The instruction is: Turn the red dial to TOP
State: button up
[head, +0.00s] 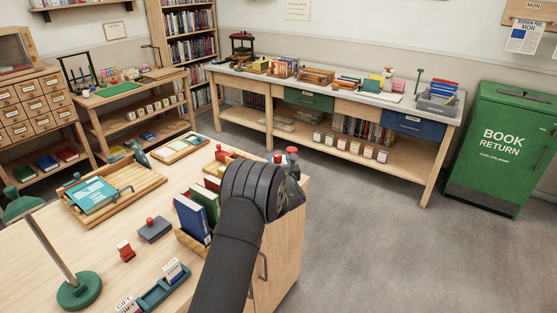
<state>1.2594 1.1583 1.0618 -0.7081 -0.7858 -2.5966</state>
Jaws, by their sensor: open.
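I cannot make out the red dial or a TOP mark in the head view. My dark arm reaches up from the bottom edge over the table's right side. Its wrist hides what lies behind it, and my gripper's fingers are not visible.
A long workbench (436,112) and a green book return bin (500,150) stand behind. Floor at right is clear.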

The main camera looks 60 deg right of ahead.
jog(key=shift+x, duration=1.05)
jog(key=shift+c, duration=0.2)
jog(key=c, duration=0.9)
jog(key=shift+c, duration=0.2)
jog(key=shift+g, duration=0.3)
jog(key=shift+w+a+r+m+g+h, duration=0.15)
jog(key=shift+m+g+h, duration=0.25)
jog(key=shift+m+h, duration=0.2)
jog(key=shift+m+g+h, duration=0.8)
jog(key=shift+m+g, duration=0.1)
jog(key=shift+g, duration=0.3)
